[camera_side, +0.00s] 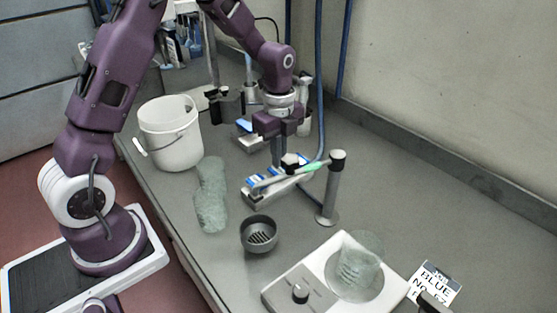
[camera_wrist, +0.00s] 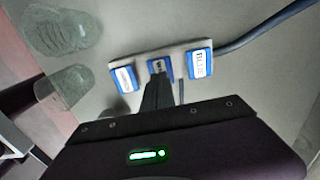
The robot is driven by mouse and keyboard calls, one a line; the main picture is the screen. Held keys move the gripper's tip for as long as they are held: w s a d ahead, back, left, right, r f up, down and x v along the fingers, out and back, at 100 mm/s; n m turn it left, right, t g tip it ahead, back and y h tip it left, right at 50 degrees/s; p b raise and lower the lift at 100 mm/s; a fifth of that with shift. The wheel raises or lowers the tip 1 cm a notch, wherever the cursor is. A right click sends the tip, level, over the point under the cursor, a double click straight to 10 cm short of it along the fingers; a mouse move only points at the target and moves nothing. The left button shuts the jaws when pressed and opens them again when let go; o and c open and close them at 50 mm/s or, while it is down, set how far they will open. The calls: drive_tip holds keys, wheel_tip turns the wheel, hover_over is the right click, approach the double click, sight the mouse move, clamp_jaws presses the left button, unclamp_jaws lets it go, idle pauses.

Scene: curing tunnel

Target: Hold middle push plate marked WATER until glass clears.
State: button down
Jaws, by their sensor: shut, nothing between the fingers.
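A low strip (camera_wrist: 125,62) carries three blue push plates with white labels. The right plate (camera_wrist: 199,63) reads BLUE; the left plate's label (camera_wrist: 124,78) is too blurred to read. My gripper (camera_wrist: 158,78) is shut and empty, fingertips pointing down at the middle plate; I cannot tell whether they press it. The side view shows my gripper (camera_side: 277,163) over the strip (camera_side: 258,202). A cloudy, greenish glass (camera_side: 358,262) stands on a white device (camera_side: 303,290).
A post with a horizontal arm (camera_side: 333,190) stands close right of my gripper. A printed card (camera_side: 435,285) lies right.

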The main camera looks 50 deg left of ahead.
sight(277, 171)
drive_tip(key=shift+f, duration=0.75)
drive_tip(key=shift+f, duration=0.25)
drive_tip(key=shift+s+f, duration=0.15)
drive_tip(key=shift+f, duration=0.85)
drive_tip(key=shift+s, duration=0.1)
idle(1.3)
wheel_tip(277, 171, up, 15)
drive_tip(key=shift+w+f, duration=0.2)
drive_tip(key=shift+w, duration=0.15)
idle(0.7)
